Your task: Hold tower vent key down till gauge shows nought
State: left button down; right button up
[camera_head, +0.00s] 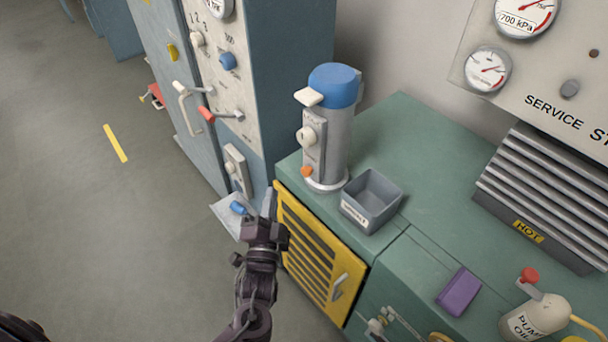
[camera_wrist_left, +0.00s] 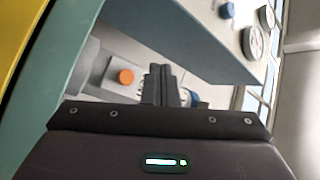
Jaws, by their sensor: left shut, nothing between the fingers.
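A silver tower with a blue cap (camera_head: 333,85) stands upright on the green bench. It has a white lever near its top, a white knob, and a small orange key (camera_head: 306,171) low on its front. My left gripper (camera_head: 268,204) is shut and empty, below and left of the tower, beside the bench's front edge, apart from the tower. In the left wrist view, the shut fingers (camera_wrist_left: 161,84) are beside an orange round button (camera_wrist_left: 125,76) on a grey block; I cannot tell whether they touch. Gauges (camera_head: 487,70) show on the wall panel; which one serves the tower is unclear.
A grey cabinet (camera_head: 290,80) with knobs and handles stands left of the bench. A low shelf (camera_head: 228,220) bears a blue item. A grey bin (camera_head: 370,200), purple block (camera_head: 458,291), oil can (camera_head: 535,318) and finned heater marked HOT (camera_head: 545,195) are on the bench.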

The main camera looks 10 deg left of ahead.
aim_at(302, 170)
pick_arm(q)
jog(key=w+d+b, duration=0.2)
jog(key=w+d, duration=0.2)
jog(key=w, duration=0.1)
dwell(0.6)
dwell(1.1)
jog(key=shift+w, duration=0.1)
jog(key=shift+w+d, duration=0.25)
dwell(0.4)
jog(key=shift+w+d, duration=0.4)
jog(key=shift+w, duration=0.05)
dwell(4.5)
